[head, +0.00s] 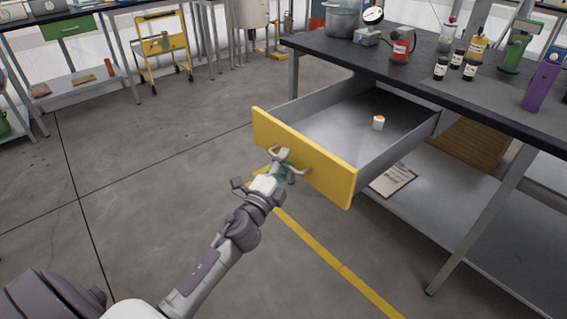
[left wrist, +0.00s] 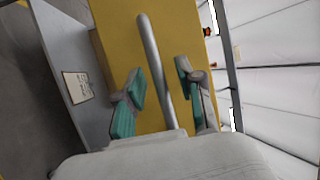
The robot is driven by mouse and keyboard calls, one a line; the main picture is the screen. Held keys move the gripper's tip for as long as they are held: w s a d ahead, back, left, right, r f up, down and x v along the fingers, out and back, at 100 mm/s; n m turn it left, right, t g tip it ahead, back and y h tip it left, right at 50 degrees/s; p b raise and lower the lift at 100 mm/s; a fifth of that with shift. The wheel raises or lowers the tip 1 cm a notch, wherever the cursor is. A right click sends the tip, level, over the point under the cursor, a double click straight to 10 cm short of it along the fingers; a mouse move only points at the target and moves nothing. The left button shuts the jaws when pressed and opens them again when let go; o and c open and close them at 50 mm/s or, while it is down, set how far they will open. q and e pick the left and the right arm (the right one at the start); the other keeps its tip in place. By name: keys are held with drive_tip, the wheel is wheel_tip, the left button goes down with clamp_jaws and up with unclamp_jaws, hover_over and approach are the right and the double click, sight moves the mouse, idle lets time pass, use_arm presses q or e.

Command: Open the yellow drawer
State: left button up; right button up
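The yellow drawer (head: 325,175) is pulled far out from under the dark-topped workbench (head: 420,75). The drawer's silver bar handle (head: 300,171) is on the yellow front. My left gripper (head: 284,168) is at the handle. In the left wrist view, the handle bar (left wrist: 153,60) runs between the two teal-padded fingers of the left gripper (left wrist: 161,80), with gaps visible on both sides. The fingers are apart. My right gripper is not in view.
Bottles (head: 470,69), a pot (head: 342,18), a green tool (head: 519,46) and a purple item (head: 541,85) stand on the bench. A clipboard (head: 393,180) lies on the lower shelf. A yellow cart (head: 163,45) stands behind. The floor at left is clear.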

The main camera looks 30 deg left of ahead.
use_arm(q)
drive_tip(key=shift+s, duration=0.1)
drive_tip(key=s+f, duration=0.2)
drive_tip(key=s, duration=0.9)
drive_tip(key=shift+s+d, duration=0.3)
drive_tip(key=shift+d, duration=0.05)
